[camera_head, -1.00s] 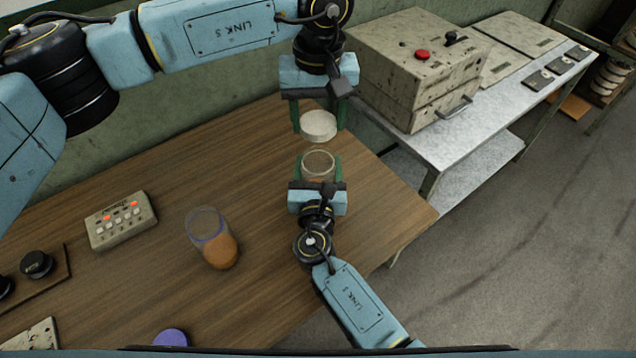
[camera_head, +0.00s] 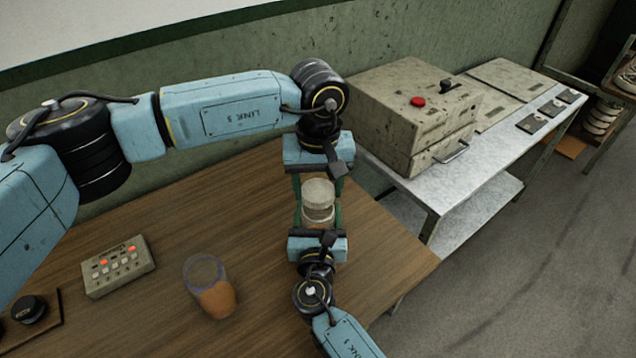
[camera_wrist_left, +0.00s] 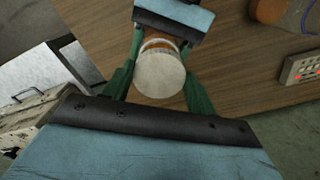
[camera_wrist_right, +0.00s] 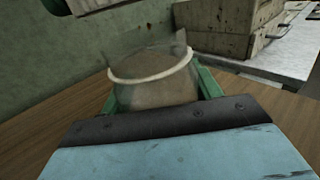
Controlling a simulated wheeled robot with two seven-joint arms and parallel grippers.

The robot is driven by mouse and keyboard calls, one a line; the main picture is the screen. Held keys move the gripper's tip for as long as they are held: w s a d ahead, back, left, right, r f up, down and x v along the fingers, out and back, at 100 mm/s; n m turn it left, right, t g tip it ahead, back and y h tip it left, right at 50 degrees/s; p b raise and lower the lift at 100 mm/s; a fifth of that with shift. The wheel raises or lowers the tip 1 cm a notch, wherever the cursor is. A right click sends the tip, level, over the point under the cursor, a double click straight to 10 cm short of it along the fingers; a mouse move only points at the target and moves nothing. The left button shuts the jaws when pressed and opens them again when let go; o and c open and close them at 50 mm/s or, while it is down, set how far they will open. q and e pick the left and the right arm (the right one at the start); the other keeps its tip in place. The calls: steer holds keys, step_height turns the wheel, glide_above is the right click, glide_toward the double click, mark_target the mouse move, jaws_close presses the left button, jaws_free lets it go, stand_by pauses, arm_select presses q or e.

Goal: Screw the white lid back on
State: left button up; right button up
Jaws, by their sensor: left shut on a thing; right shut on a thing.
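The white lid (camera_head: 318,190) is held between the green fingers of my left gripper (camera_head: 318,186), which is shut on it. Below it, the clear glass jar (camera_head: 318,217) with brownish contents is held upright by my right gripper (camera_head: 318,218), shut around its sides. The lid is directly over the jar mouth, very close to it; I cannot tell whether they touch. In the left wrist view the lid (camera_wrist_left: 159,74) covers most of the jar's opening. In the right wrist view the jar (camera_wrist_right: 155,88) shows a pale rim band.
A second glass jar (camera_head: 212,290) with orange contents stands on the wooden table (camera_head: 170,225), left of the grippers. A button box (camera_head: 118,266) and a dark knob (camera_head: 28,309) are further left. A metal bench with a worn box (camera_head: 410,115) stands at the back right.

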arm_select(q)
steer(key=shift+f, duration=0.85)
steer(key=shift+f, duration=0.6)
arm_select(e)
jaws_close()
arm_select(q)
steer(key=m, duration=0.9)
steer(key=shift+a+m, duration=0.1)
steer(key=shift+m, duration=0.3)
steer(key=o, duration=1)
